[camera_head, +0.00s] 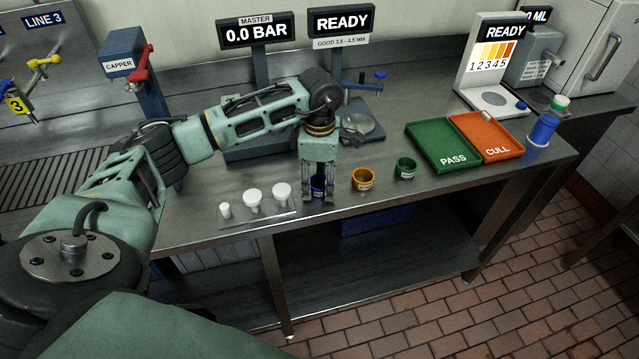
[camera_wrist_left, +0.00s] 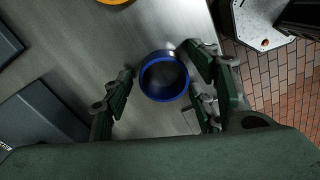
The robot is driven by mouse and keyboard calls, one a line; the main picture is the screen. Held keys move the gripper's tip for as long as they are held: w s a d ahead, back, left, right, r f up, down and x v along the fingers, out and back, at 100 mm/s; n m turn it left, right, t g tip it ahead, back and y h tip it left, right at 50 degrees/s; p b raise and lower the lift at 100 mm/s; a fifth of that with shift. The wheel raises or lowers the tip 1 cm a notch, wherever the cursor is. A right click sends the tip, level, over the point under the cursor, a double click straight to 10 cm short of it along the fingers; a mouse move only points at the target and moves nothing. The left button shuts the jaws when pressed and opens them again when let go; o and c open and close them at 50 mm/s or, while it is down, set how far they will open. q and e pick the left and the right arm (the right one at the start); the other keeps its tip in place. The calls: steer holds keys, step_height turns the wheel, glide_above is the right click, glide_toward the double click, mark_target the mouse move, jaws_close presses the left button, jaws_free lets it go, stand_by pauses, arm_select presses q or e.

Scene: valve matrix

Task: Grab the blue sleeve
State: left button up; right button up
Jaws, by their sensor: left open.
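The blue sleeve (camera_head: 317,184) stands on the steel bench near its front edge, partly hidden behind the fingers of my left gripper (camera_head: 318,195). In the left wrist view the blue sleeve (camera_wrist_left: 164,76) shows as an open blue ring with a dark inside. It lies between the two open fingers of my left gripper (camera_wrist_left: 163,88), near their tips. The gripper points down with a finger on each side of the sleeve. I cannot tell whether either finger touches it. My right gripper is not in view.
An orange sleeve (camera_head: 362,179) and a green sleeve (camera_head: 405,168) stand to the right. Several white plugs sit on a clear plate (camera_head: 240,224) to the left. The green PASS tray (camera_head: 442,148) and orange CULL tray (camera_head: 487,136) lie further right. The bench's front edge is close.

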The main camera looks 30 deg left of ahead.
arm_select(q)
steer(key=shift+c, duration=0.4)
steer(key=c, duration=0.7)
steer(key=shift+w+r, duration=0.1)
steer(key=shift+r, duration=0.25)
steer(key=r+b, duration=0.1)
steer(key=r, duration=0.1)
steer(key=d+r+b, duration=0.1)
steer(key=shift+w+r, duration=0.1)
steer(key=shift+r, duration=0.25)
steer(key=w+d+r+b, duration=0.1)
steer(key=d+r+b, duration=0.1)
steer(key=d+r, duration=0.4)
steer(key=shift+w+d+r, duration=0.3)
steer(key=shift+w+d, duration=0.1)
steer(key=shift+d, duration=1.85)
